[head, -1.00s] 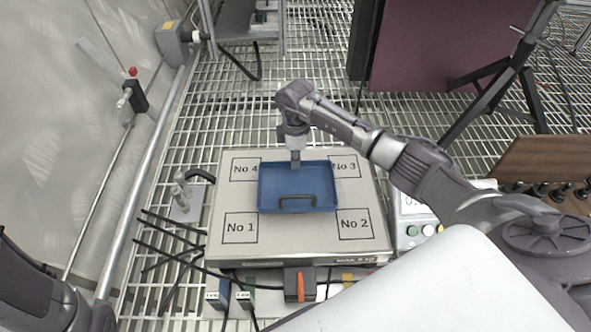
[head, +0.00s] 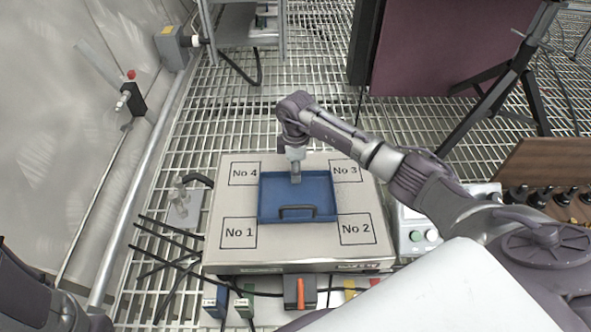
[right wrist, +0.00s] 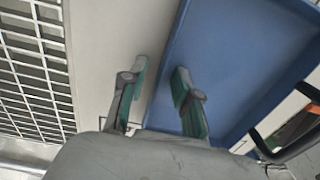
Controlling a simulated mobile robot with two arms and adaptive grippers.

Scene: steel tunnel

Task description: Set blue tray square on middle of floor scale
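The blue tray (head: 268,208) sits over the middle of the floor scale (head: 300,245), between the corner squares marked No 1 to No 4. Its sides look about parallel to the scale's sides, and its black handle faces near. My right gripper (head: 295,180) reaches down at the tray's far wall. In the right wrist view its fingers (right wrist: 160,88) are apart, one on each side of the wall of the tray (right wrist: 240,60), with a visible gap. Whether the tray lies flat on the plate is hard to tell. My left arm shows at lower left; its gripper is out of view.
A display box (head: 420,232) with buttons stands right of the scale. A metal clamp stand (head: 183,203) and black rods (head: 165,240) lie left of it. Several small coloured blocks and cables line the near edge. Grating floor surrounds the scale.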

